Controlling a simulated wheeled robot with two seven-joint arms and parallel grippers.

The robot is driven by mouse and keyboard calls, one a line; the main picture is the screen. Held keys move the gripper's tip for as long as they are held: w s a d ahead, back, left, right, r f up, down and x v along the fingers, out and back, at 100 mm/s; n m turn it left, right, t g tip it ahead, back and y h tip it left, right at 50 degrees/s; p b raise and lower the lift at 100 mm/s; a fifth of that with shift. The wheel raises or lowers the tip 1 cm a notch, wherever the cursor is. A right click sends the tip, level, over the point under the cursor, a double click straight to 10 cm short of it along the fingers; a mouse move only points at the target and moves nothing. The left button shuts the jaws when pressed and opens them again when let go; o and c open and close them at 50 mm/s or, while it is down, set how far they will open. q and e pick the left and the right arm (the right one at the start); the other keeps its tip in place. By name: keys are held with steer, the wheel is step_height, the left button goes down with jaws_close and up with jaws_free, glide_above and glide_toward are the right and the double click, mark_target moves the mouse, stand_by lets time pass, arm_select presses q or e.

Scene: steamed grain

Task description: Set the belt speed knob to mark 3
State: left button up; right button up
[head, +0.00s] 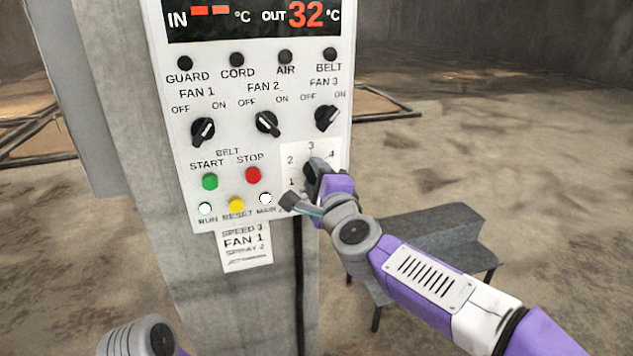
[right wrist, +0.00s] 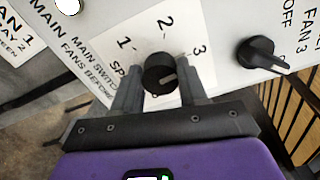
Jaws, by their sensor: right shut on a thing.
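The belt speed knob (right wrist: 158,70) is round and black on a white dial plate (head: 295,152) at the panel's lower right. The plate carries marks 1, 2, 3 and 4. My right gripper (head: 312,180) is shut on the knob, with a finger on each side of it in the right wrist view (right wrist: 160,88). A pale line on the knob points right and slightly up in that view, roughly toward the printed 3; its exact alignment is unclear. In the head view the gripper partly hides the knob. My left gripper is out of view.
The panel (head: 180,90) has three fan knobs above, the closest being the FAN 3 knob (head: 327,118). A green button (head: 210,181) and a red button (head: 253,175) sit left. A note (head: 245,246) reading "SPEED 3" hangs below. A grey bench (head: 430,235) stands behind my right arm.

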steer(key=shift+m, duration=0.6)
steer(key=o, duration=1)
steer(key=shift+o, duration=0.2)
steer(key=shift+s, duration=0.1)
steer(key=v, duration=0.7)
steer(key=shift+s, duration=0.15)
steer(key=shift+d, duration=0.1)
